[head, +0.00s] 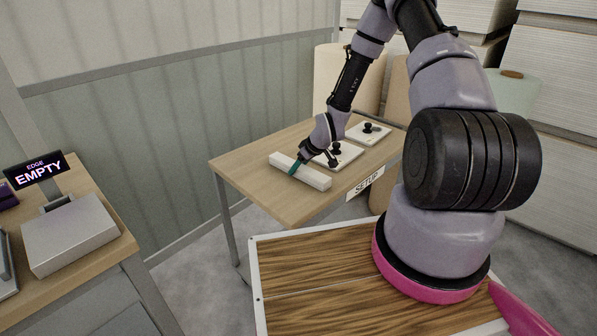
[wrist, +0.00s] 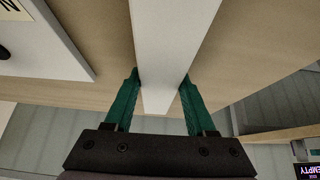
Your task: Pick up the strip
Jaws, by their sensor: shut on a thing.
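The strip (head: 312,178) is a long white bar lying along the left part of the wooden setup table (head: 240,159) in the head view. In the wrist view the white strip (wrist: 172,45) runs from the top of the picture down between two green fingers. My gripper (head: 294,168) is at the strip, its green fingertips reaching down over it. In the wrist view my gripper (wrist: 158,95) has one finger on each side of the strip, shut on it. I cannot tell whether the strip is lifted off the tabletop.
White plates with black knobs (head: 369,131) lie behind the strip on the same table. A "SETUP" label (head: 367,184) is on the table's front edge. Rolls and stacked sheets stand behind.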

